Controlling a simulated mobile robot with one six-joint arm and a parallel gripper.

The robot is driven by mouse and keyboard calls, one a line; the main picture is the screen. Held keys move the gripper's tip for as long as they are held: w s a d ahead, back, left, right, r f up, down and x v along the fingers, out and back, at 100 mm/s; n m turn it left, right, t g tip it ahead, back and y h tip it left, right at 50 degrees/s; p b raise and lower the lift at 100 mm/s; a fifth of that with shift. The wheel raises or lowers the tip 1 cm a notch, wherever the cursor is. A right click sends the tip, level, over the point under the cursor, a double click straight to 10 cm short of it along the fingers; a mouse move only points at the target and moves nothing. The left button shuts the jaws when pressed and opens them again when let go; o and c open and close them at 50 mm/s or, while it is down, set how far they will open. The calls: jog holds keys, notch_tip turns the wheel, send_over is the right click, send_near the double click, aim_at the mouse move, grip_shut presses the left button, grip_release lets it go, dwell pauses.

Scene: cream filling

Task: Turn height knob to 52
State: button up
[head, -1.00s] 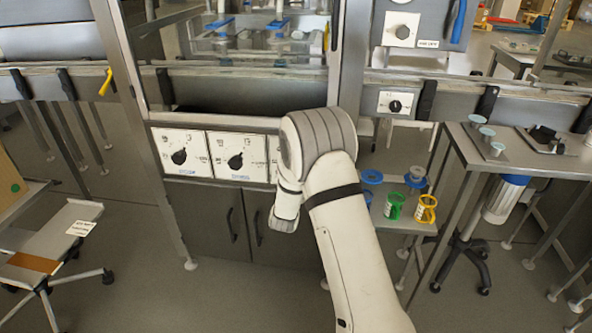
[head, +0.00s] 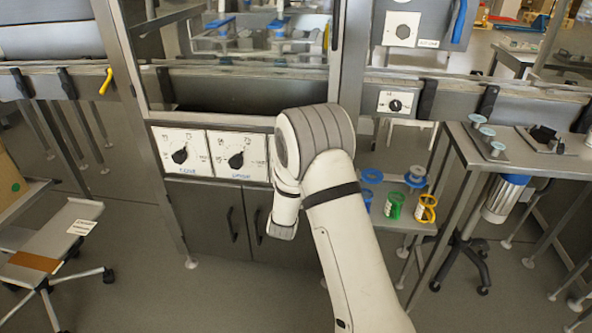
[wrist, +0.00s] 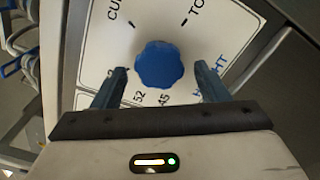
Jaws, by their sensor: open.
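A blue scalloped knob (wrist: 160,65) sits on a white dial plate (wrist: 155,22) in the wrist view. The plate has the printed numbers 52 and 45 on its lower side, partial words starting CU and TO on its upper side, and partly covered blue HEIGHT lettering at the right. My gripper (wrist: 162,69) is open, with one dark finger on each side of the knob. I cannot tell whether the fingers touch it. No pointer on the knob can be made out. In the head view my arm hides the gripper and this knob.
Two white panels with black knobs, a left one (head: 180,156) and a right one (head: 236,160), show left of my arm. Grey cabinet doors (head: 222,222) lie below. A side table (head: 408,219) with blue, green and yellow holders stands at the right.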

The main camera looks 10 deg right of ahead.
jog(key=v, duration=0.5)
jog(key=shift+s, duration=0.1)
jog(key=s+d+r+m+g+y+p, duration=0.1)
jog(key=s+r+m+g+y+p, duration=0.35)
jog(key=r, duration=0.55)
jog(key=s+r+m+g+y+p, duration=0.1)
jog(key=s+r+m+g+p, duration=0.2)
jog(key=s+r+m+p, duration=0.45)
jog(key=s+d+r+m+g+p, duration=0.2)
jog(key=s+r+m, duration=0.1)
jog(key=s, duration=0.5)
jog(key=s+d+r+m+g+p, duration=0.2)
jog(key=s+r+m+g+p, duration=0.1)
jog(key=s+r, duration=0.3)
jog(key=s+d+r+m+g+p, duration=0.2)
jog(key=s+r+m, duration=0.1)
jog(key=s, duration=0.6)
jog(key=shift+s+r+h, duration=0.35)
jog(key=shift+r+h, duration=0.1)
jog(key=shift+r, duration=0.4)
